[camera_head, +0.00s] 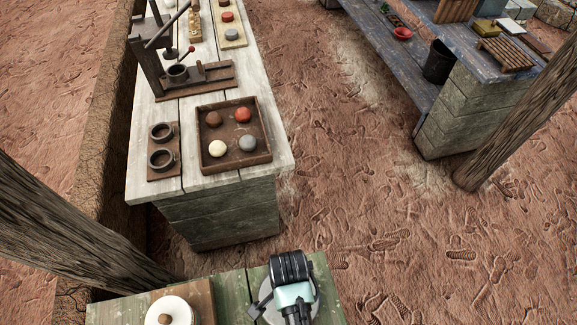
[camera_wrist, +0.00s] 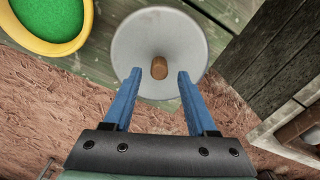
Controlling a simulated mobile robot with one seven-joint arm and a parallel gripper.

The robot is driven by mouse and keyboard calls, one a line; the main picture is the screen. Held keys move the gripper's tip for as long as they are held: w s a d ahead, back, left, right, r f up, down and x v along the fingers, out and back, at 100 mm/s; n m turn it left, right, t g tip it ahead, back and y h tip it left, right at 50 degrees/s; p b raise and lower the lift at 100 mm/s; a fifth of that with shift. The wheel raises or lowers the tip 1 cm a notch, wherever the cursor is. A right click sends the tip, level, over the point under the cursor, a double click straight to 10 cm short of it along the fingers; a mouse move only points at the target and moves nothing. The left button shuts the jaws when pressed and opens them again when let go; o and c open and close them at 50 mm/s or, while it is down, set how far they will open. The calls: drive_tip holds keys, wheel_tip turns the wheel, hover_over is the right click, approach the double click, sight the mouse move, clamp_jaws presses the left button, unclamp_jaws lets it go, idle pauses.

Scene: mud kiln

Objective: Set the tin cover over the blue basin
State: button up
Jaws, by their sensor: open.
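The tin cover (camera_wrist: 160,35) is a round grey disc with a wooden knob (camera_wrist: 159,68), lying on the green plank table. In the head view its rim (camera_head: 264,304) shows beside my gripper (camera_head: 293,312), which hides most of it. My gripper also shows in the wrist view (camera_wrist: 159,76), with its two blue fingers open. The fingertips are on either side of the knob, with gaps visible, and it is not gripped. I see no blue basin in either view.
A yellow-rimmed bowl with a green inside (camera_wrist: 52,20) stands beside the cover. A white lid with a wooden knob (camera_head: 172,309) sits on a board at the left. A pale bench (camera_head: 215,182) and a post (camera_head: 70,225) stand beyond.

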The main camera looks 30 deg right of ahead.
wheel_tip(320, 180, up, 9)
idle(0.3)
drive_tip(key=shift+r, duration=0.1)
drive_tip(key=w+r+n+t+h, duration=0.2)
drive_tip(key=w+r+n+t, duration=0.6)
drive_tip(key=w+r, duration=1.25)
drive_tip(key=w+a+r+n+t, duration=0.1)
drive_tip(key=w+a+r+t, duration=0.15)
drive_tip(key=r+t, duration=0.9)
drive_tip(key=s+a+r+n+t, duration=0.2)
drive_tip(key=s+r, duration=0.2)
drive_tip(key=r, duration=0.8)
drive_tip(key=s+a+r+n+t+y, duration=0.1)
drive_tip(key=s+a+r+n+t, duration=0.1)
drive_tip(key=r, duration=1)
drive_tip(key=s+a+r+n+t, duration=0.2)
drive_tip(key=s+r, duration=0.4)
drive_tip(key=r, duration=0.6)
drive_tip(key=shift+a+r+n+t+y, duration=0.3)
drive_tip(key=shift+a+r+n+t, duration=0.1)
drive_tip(key=shift+n+t, duration=0.55)
drive_tip(key=shift+f, duration=0.1)
